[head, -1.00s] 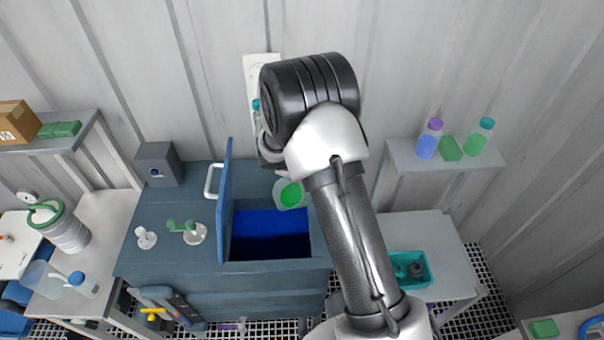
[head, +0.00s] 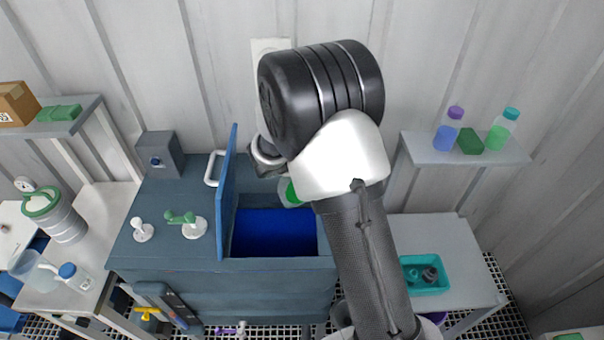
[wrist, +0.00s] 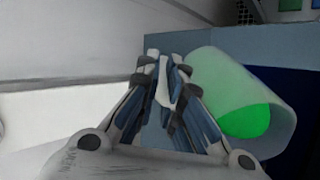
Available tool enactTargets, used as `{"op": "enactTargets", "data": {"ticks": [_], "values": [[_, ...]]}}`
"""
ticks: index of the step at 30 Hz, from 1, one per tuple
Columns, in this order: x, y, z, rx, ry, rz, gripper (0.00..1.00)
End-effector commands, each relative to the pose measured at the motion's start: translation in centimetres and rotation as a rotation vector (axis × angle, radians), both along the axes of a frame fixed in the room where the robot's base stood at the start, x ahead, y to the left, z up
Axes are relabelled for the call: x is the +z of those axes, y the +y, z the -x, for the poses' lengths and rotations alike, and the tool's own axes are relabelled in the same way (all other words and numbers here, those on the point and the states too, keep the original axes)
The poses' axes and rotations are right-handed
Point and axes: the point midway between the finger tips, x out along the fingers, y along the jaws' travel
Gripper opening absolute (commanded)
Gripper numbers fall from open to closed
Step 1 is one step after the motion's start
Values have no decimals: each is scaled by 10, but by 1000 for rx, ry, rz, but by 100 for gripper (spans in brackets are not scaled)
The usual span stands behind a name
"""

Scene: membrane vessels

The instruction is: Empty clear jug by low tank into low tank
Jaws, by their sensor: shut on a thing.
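A clear jug (wrist: 235,85) with green liquid in its lower part shows in the wrist view. My gripper (wrist: 166,68) is shut on its handle, left of the body. In the head view the jug (head: 287,193) is partly hidden behind my arm, at the back right edge of the low tank's opening. I cannot tell how far it is tilted. The low tank (head: 260,288) is a blue-grey box with its lid (head: 227,200) standing open on the left and a deep blue inside (head: 270,235). My gripper is mostly hidden by my wrist in the head view.
Green-handled valve (head: 190,225) and white valve (head: 143,230) stand on the tank top, left of the lid. Another clear jug (head: 28,268) stands on the left bench. A teal tray (head: 425,275) lies on the right bench. Bottles (head: 448,130) stand on the right shelf.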

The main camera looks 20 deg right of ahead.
Motion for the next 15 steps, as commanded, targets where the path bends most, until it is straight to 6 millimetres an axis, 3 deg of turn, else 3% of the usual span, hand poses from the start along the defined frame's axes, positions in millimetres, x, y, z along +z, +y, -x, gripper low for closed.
{"op": "enactTargets", "data": {"ticks": [15], "values": [[1, 1, 0, 4, -16, 20, 0]]}}
